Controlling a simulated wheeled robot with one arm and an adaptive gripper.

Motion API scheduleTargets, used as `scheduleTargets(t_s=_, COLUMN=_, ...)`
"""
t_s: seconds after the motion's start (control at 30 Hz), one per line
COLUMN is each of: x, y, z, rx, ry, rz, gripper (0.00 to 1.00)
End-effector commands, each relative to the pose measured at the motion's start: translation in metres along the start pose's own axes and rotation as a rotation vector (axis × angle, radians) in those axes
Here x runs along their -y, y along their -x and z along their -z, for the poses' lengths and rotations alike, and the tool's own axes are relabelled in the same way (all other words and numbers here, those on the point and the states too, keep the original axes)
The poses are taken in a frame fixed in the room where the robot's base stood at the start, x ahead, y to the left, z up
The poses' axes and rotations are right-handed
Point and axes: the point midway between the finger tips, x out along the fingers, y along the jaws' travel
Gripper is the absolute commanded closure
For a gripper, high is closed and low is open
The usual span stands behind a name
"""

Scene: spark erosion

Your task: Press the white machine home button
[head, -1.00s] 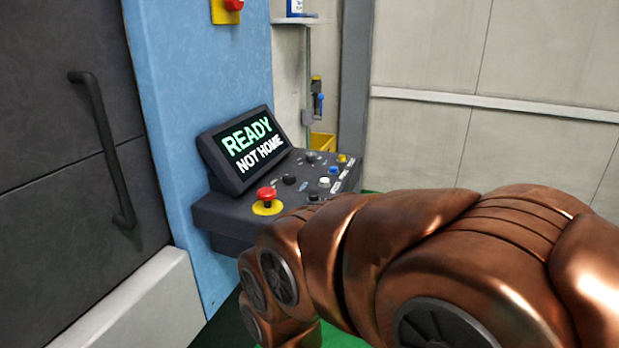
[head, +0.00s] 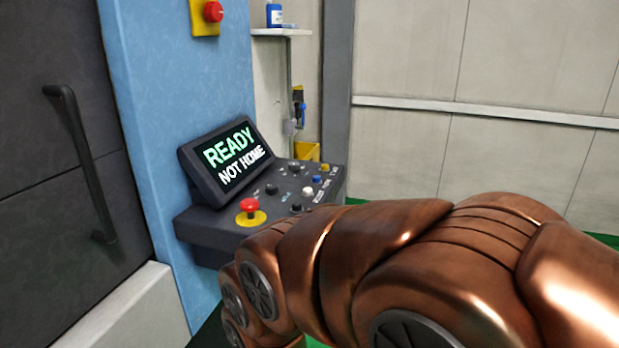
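The white button (head: 308,191) sits on the sloped dark control panel (head: 215,228), near its right front part. A blue button (head: 317,180) is just behind it and black knobs are to its left. The panel's screen (head: 228,155) reads "READY" and "NOT HOME". My copper-coloured arm reaches in from the right, in front of the panel, and covers part of its front edge. My gripper is not visible in the head view, so its fingers and its distance from the white button cannot be seen.
A red emergency button (head: 249,206) on a yellow base sits at the panel's front left. Another red button (head: 213,12) is on the blue column (head: 160,90). A dark door with a handle (head: 85,165) is at left. A shelf (head: 281,32) holds a blue bottle (head: 274,14).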

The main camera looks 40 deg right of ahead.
Motion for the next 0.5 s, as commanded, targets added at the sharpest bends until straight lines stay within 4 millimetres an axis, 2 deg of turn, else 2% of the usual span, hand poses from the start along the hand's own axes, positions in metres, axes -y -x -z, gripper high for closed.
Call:
scheduleTargets(t_s=0.03, x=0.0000, y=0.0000, z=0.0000, rx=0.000, ry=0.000, rz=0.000, gripper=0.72)
scheduleTargets(t_s=0.3, x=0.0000, y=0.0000, z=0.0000, rx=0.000, ry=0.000, rz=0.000, gripper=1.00)
scheduleTargets(t_s=0.5, x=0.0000, y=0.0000, z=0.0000, rx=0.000, ry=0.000, rz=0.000, gripper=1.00)
